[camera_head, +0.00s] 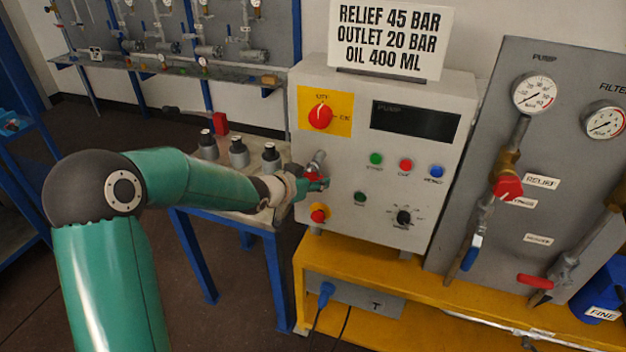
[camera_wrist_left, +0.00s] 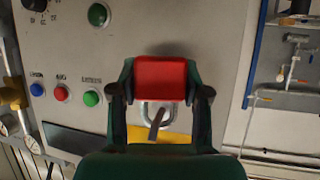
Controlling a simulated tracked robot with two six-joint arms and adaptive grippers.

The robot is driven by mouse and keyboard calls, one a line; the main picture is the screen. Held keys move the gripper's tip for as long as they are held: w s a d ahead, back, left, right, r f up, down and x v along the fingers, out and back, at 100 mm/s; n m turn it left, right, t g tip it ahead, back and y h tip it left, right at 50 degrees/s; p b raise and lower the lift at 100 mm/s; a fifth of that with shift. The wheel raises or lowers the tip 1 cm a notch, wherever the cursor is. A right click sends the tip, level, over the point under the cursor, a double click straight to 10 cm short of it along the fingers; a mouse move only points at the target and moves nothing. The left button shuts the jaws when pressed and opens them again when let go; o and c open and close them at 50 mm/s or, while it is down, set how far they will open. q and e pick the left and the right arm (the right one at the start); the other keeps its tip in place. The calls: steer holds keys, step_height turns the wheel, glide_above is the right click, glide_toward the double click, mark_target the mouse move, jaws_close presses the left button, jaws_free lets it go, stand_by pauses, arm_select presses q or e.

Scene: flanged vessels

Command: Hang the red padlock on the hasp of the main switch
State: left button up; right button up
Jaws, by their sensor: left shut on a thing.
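The main switch (camera_head: 320,115) is a red knob on a yellow plate at the upper left of the grey cabinet. My left gripper (camera_head: 315,184) is at the cabinet's left side below this plate, shut on the red padlock (camera_wrist_left: 160,80). In the left wrist view, the padlock's body sits between the two fingers and its grey shackle (camera_wrist_left: 144,115) points toward the yellow plate (camera_wrist_left: 178,136). A grey bar (camera_wrist_left: 156,122), perhaps the hasp, shows within the shackle's outline. I cannot tell whether it passes through. My right gripper is not in view.
Colored buttons (camera_head: 405,165) and a dark display (camera_head: 415,119) are on the cabinet front. A red stop button (camera_head: 319,213) is just below the gripper. A gauge panel (camera_head: 510,150) stands to the right.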

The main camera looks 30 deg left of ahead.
arm_select(q)
steer(key=o, duration=1.2)
